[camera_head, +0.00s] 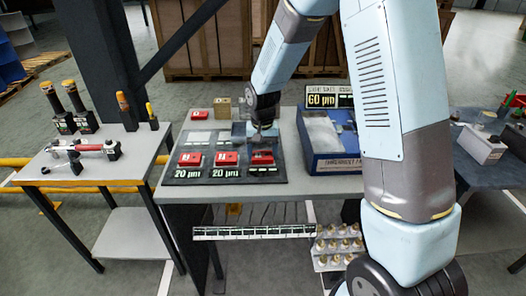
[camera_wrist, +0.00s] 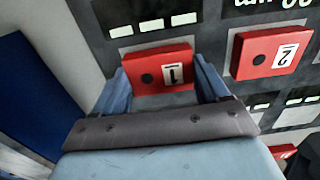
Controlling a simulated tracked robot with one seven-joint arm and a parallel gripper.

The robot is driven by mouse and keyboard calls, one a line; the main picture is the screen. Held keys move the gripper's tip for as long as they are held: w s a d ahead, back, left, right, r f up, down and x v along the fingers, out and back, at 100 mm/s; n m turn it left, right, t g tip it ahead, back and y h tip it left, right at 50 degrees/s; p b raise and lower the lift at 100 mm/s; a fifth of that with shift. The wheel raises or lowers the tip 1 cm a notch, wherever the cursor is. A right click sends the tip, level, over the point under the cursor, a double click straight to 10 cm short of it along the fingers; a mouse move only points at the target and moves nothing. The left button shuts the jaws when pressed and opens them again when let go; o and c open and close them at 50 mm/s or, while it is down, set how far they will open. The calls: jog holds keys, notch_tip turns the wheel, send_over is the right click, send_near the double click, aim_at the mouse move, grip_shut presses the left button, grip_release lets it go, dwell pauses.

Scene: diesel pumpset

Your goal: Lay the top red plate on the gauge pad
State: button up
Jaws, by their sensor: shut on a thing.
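My gripper (camera_head: 263,138) is over the right end of a dark board on the table. In the wrist view my gripper (camera_wrist: 163,88) is shut on a red plate marked 1 (camera_wrist: 148,74); this plate (camera_head: 262,158) is at the board's front right. I cannot tell whether it touches the board or is stacked. A red plate marked 2 (camera_wrist: 262,52) lies beside it, the middle one (camera_head: 222,159) in the head view. Another red plate (camera_head: 191,159) lies at left. Grey pads (camera_head: 199,137) lie behind them; I cannot tell which surface is the gauge pad.
A blue box (camera_head: 325,160) with a grey top and a 60 µm display (camera_head: 322,99) stands right of the board. A small red block (camera_head: 200,115) and a brass block (camera_head: 224,103) stand behind it. A side table (camera_head: 90,165) at left holds tools.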

jog(key=shift+f, duration=0.2)
jog(key=o, duration=1.4)
jog(key=shift+r, duration=0.1)
notch_tip(320, 180, up, 14)
jog(key=shift+f, duration=0.25)
notch_tip(320, 180, up, 6)
jog(key=shift+r, duration=0.1)
